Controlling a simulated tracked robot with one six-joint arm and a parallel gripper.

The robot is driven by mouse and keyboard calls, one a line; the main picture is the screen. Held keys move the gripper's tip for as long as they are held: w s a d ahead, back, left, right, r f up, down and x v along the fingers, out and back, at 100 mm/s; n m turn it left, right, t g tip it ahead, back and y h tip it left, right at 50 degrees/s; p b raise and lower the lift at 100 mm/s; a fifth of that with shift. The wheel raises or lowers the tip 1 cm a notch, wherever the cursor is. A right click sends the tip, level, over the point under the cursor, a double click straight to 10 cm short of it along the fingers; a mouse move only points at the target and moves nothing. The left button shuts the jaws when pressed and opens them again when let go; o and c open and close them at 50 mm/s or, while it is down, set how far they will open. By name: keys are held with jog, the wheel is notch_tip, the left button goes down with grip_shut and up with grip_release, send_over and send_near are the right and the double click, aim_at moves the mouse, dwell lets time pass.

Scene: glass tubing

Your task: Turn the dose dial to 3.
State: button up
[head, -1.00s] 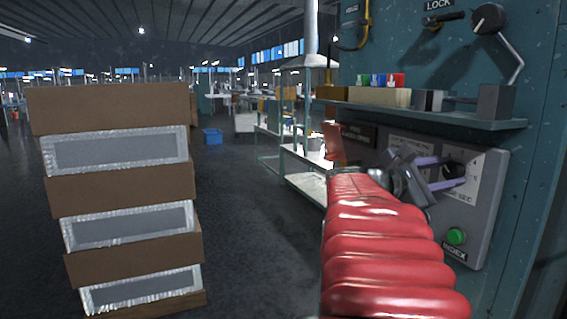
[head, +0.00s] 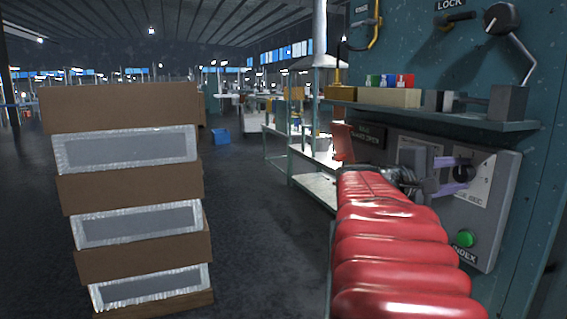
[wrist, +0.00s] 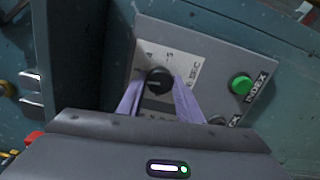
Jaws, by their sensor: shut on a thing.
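The dose dial (head: 487,173) is a black round knob on a pale printed plate, on a grey panel (head: 503,225) at the right. In the wrist view the dial (wrist: 158,80) sits between my gripper's two purple fingers, one on each side. My gripper (head: 468,173) is shut on it. Small printed figures show on the plate (wrist: 170,52) beyond the knob, one looking like a 3. A pale mark shows on the knob's left part, but I cannot tell surely which figure it faces. The fingers hide part of the plate.
A green INDEX button (head: 466,239) is low on the panel, to the right of the dial in the wrist view. A shelf (head: 440,113) with blocks juts out above. A lock lever (head: 456,18) is higher up. Stacked boxes (head: 120,105) stand left, with open floor between.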

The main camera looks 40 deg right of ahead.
jog(key=shift+s+f+m, duration=0.1)
jog(key=shift+f+m, duration=0.2)
jog(key=shift+m, duration=0.3)
jog(key=o, duration=0.7)
jog(key=shift+a, duration=0.1)
jog(key=o, duration=0.3)
jog(key=shift+r, duration=0.2)
jog(key=shift+o, duration=0.2)
jog(key=v, duration=1.3)
jog(key=shift+a, duration=0.35)
